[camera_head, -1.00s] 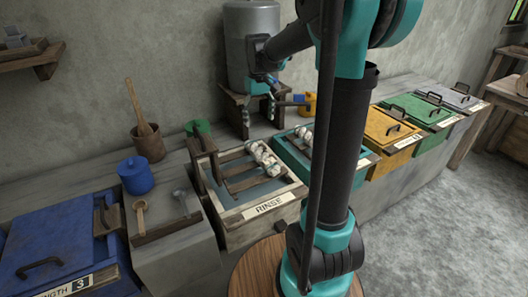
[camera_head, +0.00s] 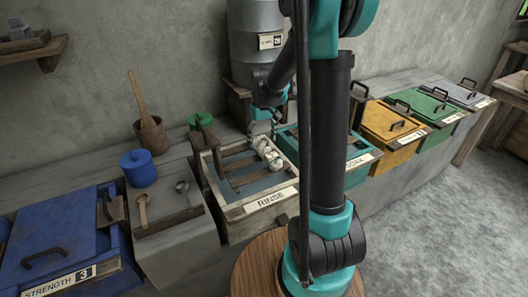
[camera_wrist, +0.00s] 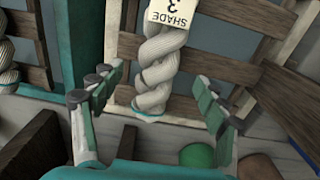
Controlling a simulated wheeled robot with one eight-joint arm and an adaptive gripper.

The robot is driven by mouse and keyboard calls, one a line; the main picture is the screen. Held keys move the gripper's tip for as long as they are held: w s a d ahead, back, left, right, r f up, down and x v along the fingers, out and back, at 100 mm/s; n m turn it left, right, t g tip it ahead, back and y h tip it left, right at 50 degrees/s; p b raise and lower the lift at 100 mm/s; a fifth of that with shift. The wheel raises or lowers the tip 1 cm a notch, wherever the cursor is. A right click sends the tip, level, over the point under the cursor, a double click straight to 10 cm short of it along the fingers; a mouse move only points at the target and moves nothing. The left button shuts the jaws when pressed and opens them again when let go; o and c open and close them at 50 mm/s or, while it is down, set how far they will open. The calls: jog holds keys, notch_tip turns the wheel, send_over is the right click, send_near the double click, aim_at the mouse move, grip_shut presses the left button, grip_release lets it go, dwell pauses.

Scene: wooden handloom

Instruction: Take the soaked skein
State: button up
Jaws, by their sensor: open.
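A white twisted skein (camera_head: 268,155) lies at the right side of the wooden tray labelled RINSE (camera_head: 234,213). In the wrist view this skein (camera_wrist: 162,65) hangs between my open fingers and carries a tag reading SHADE 3 (camera_wrist: 174,13). My gripper (camera_wrist: 160,92) is open, with fingers on both sides of the skein and gaps between. In the head view my gripper (camera_head: 263,127) is above the skein's far end. A second skein (camera_wrist: 20,35) shows at the left of the wrist view by the teal box (camera_wrist: 88,50); my arm hides much of that box in the head view.
Left of the rinse tray are a blue pot (camera_head: 138,169), a brown mortar (camera_head: 151,136) and a blue box (camera_head: 60,250). A grey tank (camera_head: 256,42) stands behind. Yellow (camera_head: 392,122) and green (camera_head: 420,106) boxes are at right. A green lid (camera_head: 200,120) is near the wall.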

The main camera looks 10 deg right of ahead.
aim_at(263, 146)
jog(key=shift+d+f, duration=0.15)
jog(key=shift+f, duration=2.15)
jog(key=c, duration=1.4)
